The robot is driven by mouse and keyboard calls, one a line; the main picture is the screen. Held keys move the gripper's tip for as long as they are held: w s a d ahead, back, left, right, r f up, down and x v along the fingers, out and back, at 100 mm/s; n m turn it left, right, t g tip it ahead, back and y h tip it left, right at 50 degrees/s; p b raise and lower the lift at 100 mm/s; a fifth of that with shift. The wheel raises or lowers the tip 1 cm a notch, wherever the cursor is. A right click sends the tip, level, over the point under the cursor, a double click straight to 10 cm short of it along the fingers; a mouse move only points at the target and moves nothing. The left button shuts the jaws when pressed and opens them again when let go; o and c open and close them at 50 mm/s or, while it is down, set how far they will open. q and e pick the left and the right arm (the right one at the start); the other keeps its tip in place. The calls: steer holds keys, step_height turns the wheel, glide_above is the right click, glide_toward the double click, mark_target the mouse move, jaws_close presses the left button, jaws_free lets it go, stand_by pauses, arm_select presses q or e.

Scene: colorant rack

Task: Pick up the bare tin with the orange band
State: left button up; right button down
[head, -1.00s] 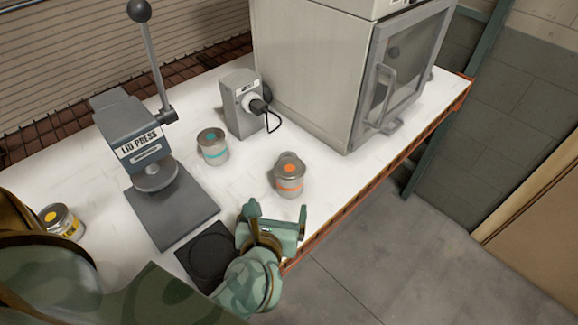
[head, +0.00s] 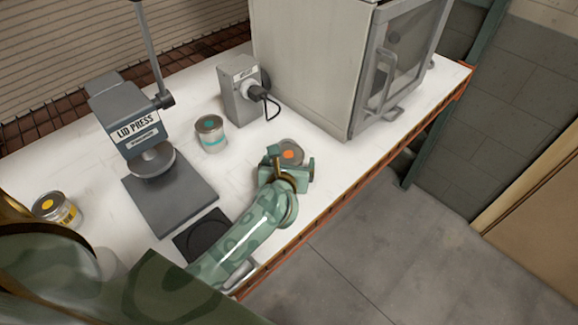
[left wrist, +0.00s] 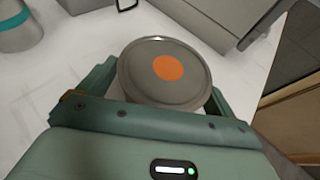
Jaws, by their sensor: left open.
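The bare tin with the orange band (head: 291,151) stands upright on the white bench, and its orange-dotted lid faces up. My left gripper (head: 290,166) is at the tin's near side, open, and hides most of its body and band in the head view. In the left wrist view the tin's lid (left wrist: 166,72) sits between the two spread fingers of my left gripper (left wrist: 160,90). I cannot tell whether the fingers touch it. My right gripper is not in view.
A teal-banded tin (head: 211,134) and a grey device with a cord (head: 241,92) stand left of the orange tin. The lid press (head: 140,125), a black mat (head: 203,235) and a yellow-banded tin (head: 57,209) are farther left. A grey cabinet (head: 300,75) stands behind.

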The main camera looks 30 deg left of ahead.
arm_select(q)
steer(key=shift+s, duration=0.1)
steer(key=c, duration=1.2)
steer(key=shift+r, duration=0.1)
steer(key=shift+c, duration=0.6)
steer(key=shift+r, duration=0.2)
